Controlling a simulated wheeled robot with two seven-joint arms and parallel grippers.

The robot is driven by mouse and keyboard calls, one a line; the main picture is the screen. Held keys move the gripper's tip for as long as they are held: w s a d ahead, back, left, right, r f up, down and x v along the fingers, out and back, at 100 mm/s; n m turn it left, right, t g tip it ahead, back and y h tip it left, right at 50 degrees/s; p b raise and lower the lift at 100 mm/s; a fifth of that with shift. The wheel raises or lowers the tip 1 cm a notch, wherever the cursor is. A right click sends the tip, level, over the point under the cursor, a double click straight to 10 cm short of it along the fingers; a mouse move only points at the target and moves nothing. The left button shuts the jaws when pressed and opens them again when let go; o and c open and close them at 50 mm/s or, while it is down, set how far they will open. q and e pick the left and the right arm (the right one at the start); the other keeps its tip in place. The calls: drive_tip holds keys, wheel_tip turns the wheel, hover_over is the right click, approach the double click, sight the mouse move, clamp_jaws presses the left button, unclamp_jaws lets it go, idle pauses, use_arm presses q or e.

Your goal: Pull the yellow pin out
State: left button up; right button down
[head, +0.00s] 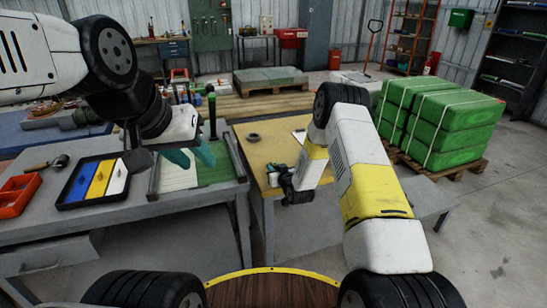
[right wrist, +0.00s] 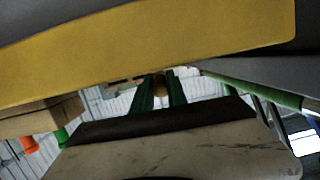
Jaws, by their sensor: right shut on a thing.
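In the right wrist view, my right gripper (right wrist: 160,92) has its two green fingers closed around a small round brownish-yellow thing, which looks like the end of the yellow pin (right wrist: 160,84). The rest of the pin is hidden. In the head view, my right gripper (head: 273,176) is at the left front edge of the yellow-topped table (head: 262,150); its fingers are hardly visible there. My left gripper (head: 192,157) has its teal fingers apart and empty, above the green and white panel on the grey bench.
A black tray (head: 66,204) with blue, yellow and white parts and an orange bin (head: 18,196) are on the grey bench (head: 150,218). A dark ring (head: 254,138) lies on the yellow table. Green sacks (head: 440,122) are stacked on a pallet at right.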

drive_tip(key=c, duration=1.2)
unclamp_jaws()
drive_tip(key=shift+c, duration=0.2)
drive_tip(key=v, duration=0.7)
drive_tip(key=shift+s+d, duration=0.15)
drive_tip(key=shift+s, duration=0.2)
